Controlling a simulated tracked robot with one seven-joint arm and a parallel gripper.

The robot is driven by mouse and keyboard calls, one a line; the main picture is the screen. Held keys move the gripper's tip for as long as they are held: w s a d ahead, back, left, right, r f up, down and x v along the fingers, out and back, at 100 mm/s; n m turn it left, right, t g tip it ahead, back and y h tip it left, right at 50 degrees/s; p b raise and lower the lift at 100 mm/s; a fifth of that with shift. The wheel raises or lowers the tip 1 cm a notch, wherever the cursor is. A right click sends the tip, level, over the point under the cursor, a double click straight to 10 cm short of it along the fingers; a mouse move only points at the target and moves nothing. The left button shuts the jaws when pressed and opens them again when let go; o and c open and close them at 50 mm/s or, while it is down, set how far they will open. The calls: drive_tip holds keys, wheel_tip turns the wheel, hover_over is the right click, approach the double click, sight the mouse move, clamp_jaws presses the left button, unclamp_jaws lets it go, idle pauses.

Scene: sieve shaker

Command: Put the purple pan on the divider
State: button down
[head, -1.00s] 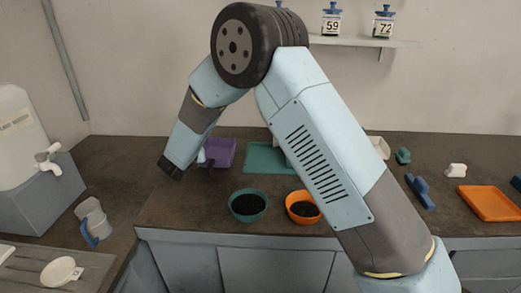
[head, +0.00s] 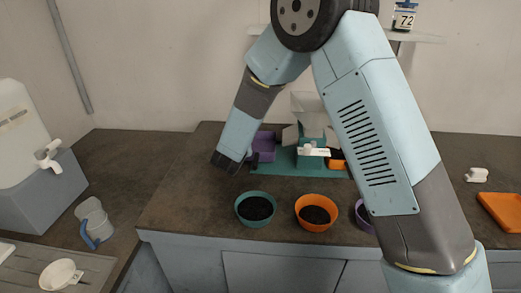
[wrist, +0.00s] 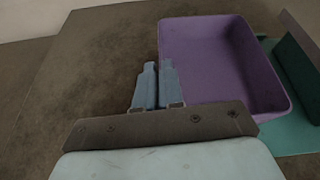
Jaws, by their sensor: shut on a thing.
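The purple pan (head: 264,146) is an open rectangular tray, empty in the wrist view (wrist: 215,65). In the head view it is just left of the divider (head: 311,115), a pale grey hopper on a flat teal base (head: 283,168). The pan overlaps the base's left part; I cannot tell whether it rests on it. My gripper (head: 222,163) is at the pan's left side. In the wrist view its two fingers (wrist: 158,72) are shut on the pan's left wall. The exact contact is partly hidden.
A teal bowl (head: 255,209) and an orange bowl (head: 316,212), both with dark grains, stand in front. An orange pan (head: 337,160) is at the divider's right, partly hidden by my arm. A grey jug (head: 93,222) is at left.

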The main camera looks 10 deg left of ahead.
sight(256, 149)
drive_tip(key=shift+w+d, duration=0.1)
drive_tip(key=shift+d, duration=1.15)
drive_tip(key=shift+w+d, duration=0.1)
drive_tip(key=shift+d, duration=1.15)
drive_tip(key=shift+d+f, duration=0.25)
drive_tip(key=shift+f, duration=0.45)
drive_tip(key=shift+f, duration=0.1)
drive_tip(key=c, duration=1.3)
unclamp_jaws()
drive_tip(key=shift+o, duration=0.2)
